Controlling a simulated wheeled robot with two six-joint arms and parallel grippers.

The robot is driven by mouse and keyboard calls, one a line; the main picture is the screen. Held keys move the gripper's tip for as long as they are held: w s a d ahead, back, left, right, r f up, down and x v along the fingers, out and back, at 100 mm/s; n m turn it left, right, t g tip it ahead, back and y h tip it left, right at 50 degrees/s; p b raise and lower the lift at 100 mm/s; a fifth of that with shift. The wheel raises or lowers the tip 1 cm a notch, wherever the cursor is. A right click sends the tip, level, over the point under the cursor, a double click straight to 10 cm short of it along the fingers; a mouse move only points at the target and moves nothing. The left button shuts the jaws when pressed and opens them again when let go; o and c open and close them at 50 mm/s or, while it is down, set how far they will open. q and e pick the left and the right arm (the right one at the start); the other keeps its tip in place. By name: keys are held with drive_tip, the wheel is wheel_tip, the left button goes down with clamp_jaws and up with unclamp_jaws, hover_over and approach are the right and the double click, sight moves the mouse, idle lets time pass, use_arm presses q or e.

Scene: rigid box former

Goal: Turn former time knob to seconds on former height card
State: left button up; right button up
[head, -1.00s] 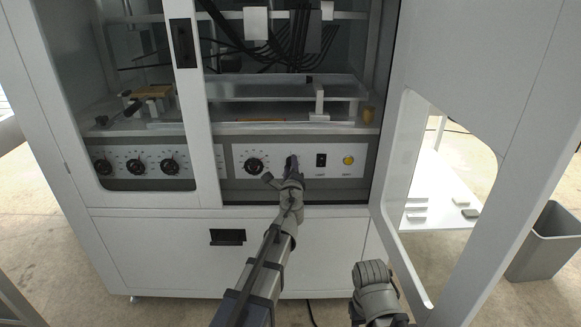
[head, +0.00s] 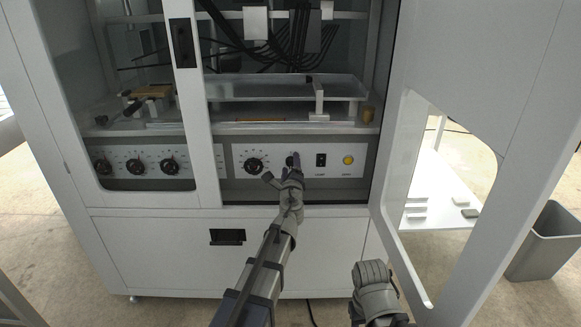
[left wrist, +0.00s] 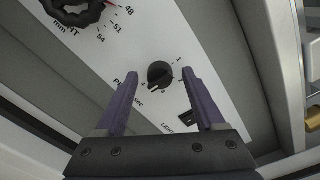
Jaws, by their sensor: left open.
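The cabinet's control panel (head: 232,153) has a large dark knob (head: 254,164) on its left. In the left wrist view this knob (left wrist: 72,10) has a scale in mm reading 48, 51 and 54. A small dark knob (left wrist: 160,75) sits beside it, with a partly hidden label starting "P". My left gripper (head: 293,161) is at this small knob, its purple fingers open on either side, with gaps visible. Several dark knobs, including one at the middle (head: 134,166), sit behind the left door. I cannot make out which is the time knob. My right gripper (head: 372,279) is low in front, its jaws unclear.
A switch (head: 321,160) and a yellow button (head: 348,160) are right of the small knob. The open door (head: 455,70) stands at the right. A white card (head: 255,23) hangs above, its text unreadable. A grey bin (head: 545,245) is at far right.

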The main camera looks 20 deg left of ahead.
use_arm(q)
drive_tip(key=v, duration=0.7)
drive_tip(key=shift+s, duration=0.4)
drive_tip(key=shift+d, duration=0.15)
